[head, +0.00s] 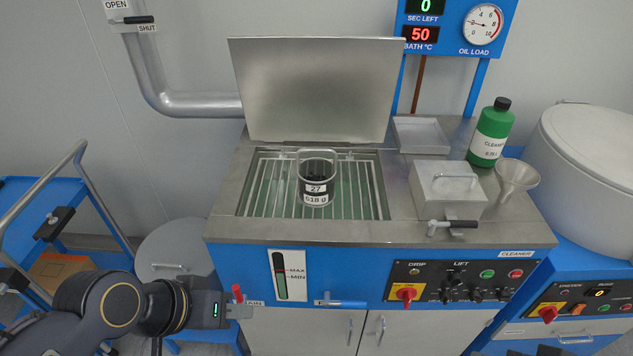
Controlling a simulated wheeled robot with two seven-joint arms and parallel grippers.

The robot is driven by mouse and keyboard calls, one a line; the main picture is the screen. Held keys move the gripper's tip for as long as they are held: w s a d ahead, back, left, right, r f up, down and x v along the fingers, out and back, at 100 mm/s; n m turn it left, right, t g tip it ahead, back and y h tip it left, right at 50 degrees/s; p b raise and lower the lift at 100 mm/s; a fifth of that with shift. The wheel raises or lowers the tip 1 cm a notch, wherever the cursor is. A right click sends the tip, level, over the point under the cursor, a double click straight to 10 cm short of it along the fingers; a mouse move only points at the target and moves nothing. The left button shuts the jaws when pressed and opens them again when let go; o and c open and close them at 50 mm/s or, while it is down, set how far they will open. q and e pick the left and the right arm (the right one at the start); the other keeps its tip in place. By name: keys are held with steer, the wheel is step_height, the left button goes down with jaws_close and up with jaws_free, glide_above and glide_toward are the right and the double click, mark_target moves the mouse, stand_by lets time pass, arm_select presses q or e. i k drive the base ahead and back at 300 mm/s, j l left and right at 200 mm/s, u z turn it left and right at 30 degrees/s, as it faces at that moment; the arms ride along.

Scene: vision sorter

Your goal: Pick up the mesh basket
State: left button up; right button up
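The mesh basket (317,170) is a small dark round basket with a raised metal handle and a white label reading 27 and 618. It stands upright on the slatted rack (262,190) in the open tank of the blue cleaning machine. My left gripper (241,311) is low at the machine's front left, below and left of the basket and well apart from it. Its fingertips are by a red lever (237,293) and a partly covered label; whether they touch it or are open cannot be told. My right gripper is out of view.
The tank lid (316,88) stands raised behind the basket. Right of the tank are a metal box with a handle (448,189), a shallow tray (421,136), a green cleaner bottle (491,133) and a funnel (515,176). A blue cart (32,190) stands at left.

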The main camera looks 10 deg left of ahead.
mark_target(315, 175)
steer(key=i+j+u, duration=0.15)
steer(key=j, duration=0.25)
steer(key=i+j+u, duration=0.2)
steer(key=j, duration=0.2)
steer(key=i+j+u, duration=0.15)
steer(key=j, duration=0.2)
steer(key=i, duration=0.05)
